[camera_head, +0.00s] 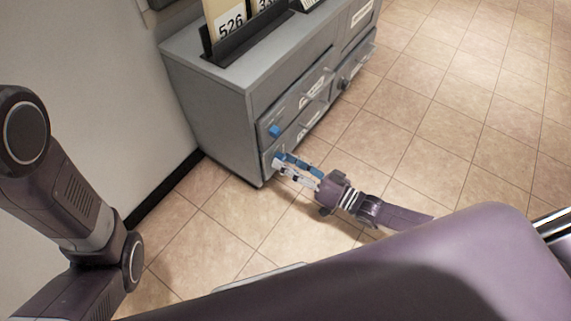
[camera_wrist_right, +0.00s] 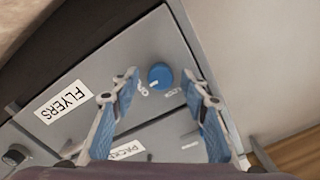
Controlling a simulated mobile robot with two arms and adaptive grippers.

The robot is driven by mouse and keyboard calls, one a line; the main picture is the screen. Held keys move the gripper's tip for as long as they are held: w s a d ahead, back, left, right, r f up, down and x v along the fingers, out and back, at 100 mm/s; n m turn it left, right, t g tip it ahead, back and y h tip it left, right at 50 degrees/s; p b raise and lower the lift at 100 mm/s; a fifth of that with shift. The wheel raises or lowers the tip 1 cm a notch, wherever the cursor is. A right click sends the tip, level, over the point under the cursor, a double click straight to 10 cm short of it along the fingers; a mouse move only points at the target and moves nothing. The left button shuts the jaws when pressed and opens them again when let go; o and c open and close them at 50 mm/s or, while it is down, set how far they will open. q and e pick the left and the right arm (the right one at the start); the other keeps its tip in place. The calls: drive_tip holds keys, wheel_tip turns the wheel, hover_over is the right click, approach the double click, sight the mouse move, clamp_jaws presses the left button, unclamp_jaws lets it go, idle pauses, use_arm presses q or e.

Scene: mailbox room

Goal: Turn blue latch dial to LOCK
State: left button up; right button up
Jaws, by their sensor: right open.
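The blue latch dial (camera_head: 274,131) is a small round knob on the upper left drawer front of the grey cabinet (camera_head: 215,105). In the right wrist view the dial (camera_wrist_right: 160,76) appears between the two fingertips, with small white markings on both sides, too small to read surely. My right gripper (camera_head: 278,164) is open, its blue-padded fingers pointing at the cabinet front, lower than the dial in the head view. The wrist view also shows its spread fingers (camera_wrist_right: 158,86); I see no contact with the dial. My left gripper is out of view; only my left arm shows.
A dark knob (camera_head: 342,84) sits on another drawer front, farther right. A FLYERS label (camera_wrist_right: 62,99) shows in the wrist view. A dark holder (camera_head: 240,45) with numbered cards stands on the cabinet. A wall (camera_head: 90,60) stands left; tiled floor (camera_head: 460,110) is clear at right.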

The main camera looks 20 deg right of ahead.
drive_tip(key=shift+w+a, duration=0.25)
clamp_jaws()
